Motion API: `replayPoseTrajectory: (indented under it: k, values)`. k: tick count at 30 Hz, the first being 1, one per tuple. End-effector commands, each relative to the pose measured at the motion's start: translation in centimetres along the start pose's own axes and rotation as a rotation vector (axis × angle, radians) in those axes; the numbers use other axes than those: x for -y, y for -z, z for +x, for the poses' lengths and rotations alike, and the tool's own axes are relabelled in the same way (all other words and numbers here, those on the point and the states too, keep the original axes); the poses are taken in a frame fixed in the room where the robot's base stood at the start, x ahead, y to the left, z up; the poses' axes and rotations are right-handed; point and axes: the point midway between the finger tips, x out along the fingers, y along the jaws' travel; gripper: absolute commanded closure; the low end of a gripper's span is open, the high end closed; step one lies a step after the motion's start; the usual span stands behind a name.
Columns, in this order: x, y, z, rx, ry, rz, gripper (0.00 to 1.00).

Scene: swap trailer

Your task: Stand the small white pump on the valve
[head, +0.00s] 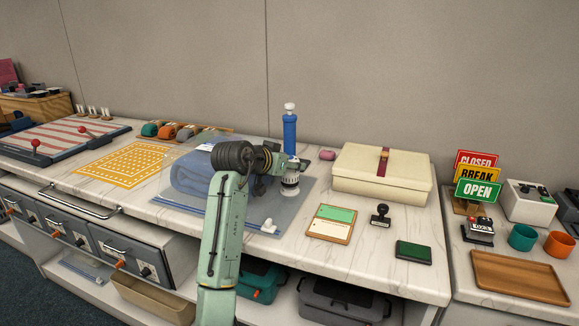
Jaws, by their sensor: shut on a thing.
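My gripper (288,168) is shut on the small white pump (290,183), a short white cylinder with a dark band, which looks upright. The pump is over the right part of a clear plastic bag (303,198) with a folded blue textile (190,178) inside. Whether the pump touches the bag or is slightly above it, I cannot tell. The valve cannot be made out clearly; it may be hidden under the pump or behind my arm. A small white piece (268,226) sits at the end of the blue strip along the bag's front edge.
A tall blue bottle-like thing (290,132) with a white top stands just behind my gripper. A cream box (382,174) is to the right, with a green-and-tan board (331,223), a stamp (381,215) and a green pad (413,251) in front. A yellow grid mat (128,164) lies left.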

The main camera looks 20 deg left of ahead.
Motion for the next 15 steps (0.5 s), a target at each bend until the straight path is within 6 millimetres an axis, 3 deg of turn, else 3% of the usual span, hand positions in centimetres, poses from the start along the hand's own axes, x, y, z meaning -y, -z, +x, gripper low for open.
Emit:
replayPoseTrajectory:
  k: [3, 13, 14, 15]
  values:
    - [-0.01, -1.00, 0.42, -0.001, 0.001, 0.001, 0.94]
    - [-0.05, -1.35, 0.64, -0.002, 0.000, 0.001, 0.94]
    - [-0.04, -1.32, 0.63, 0.000, 0.000, 0.001, 0.56]
    - [-0.04, -1.31, 0.62, 0.000, 0.000, 0.001, 0.53]
